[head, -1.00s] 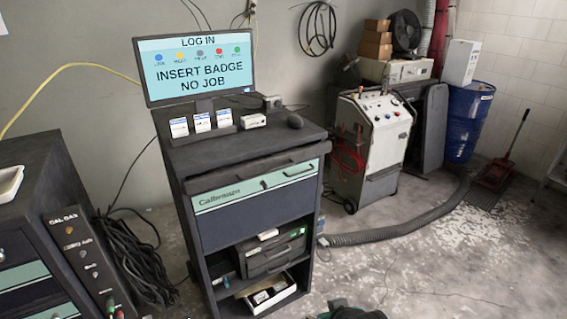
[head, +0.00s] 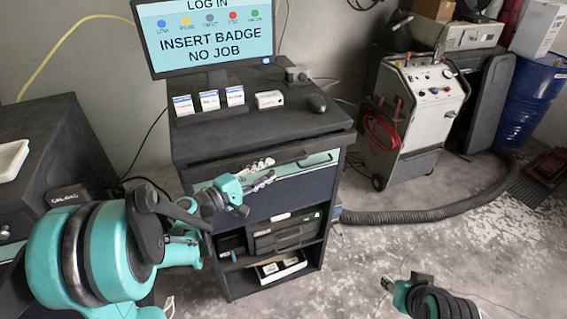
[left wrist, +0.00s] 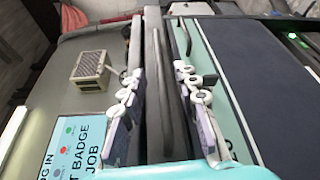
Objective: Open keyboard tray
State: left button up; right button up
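The keyboard tray (head: 325,147) is the dark ledge under the cabinet's top, with a dark bar handle on its front. It looks shut. My left gripper (head: 264,174) is in front of the cabinet, just below the tray's edge. In the left wrist view, my left gripper (left wrist: 160,75) is open, its pale jointed fingers on either side of the dark tray edge and handle (left wrist: 172,85). I cannot tell whether they touch it. My right gripper (head: 388,283) is low at the right, away from the cabinet; its finger state is unclear.
A teal-fronted drawer (head: 320,162) with its own handle sits just below the tray. A white machine (head: 420,105) and hose (head: 420,215) are to the right. Front floor is clear.

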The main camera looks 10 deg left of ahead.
aim_at(273, 167)
pick_arm(q)
jog(key=x, duration=0.5)
jog(key=shift+a+b, duration=0.1)
jog(key=shift+b, duration=0.25)
grip_shut()
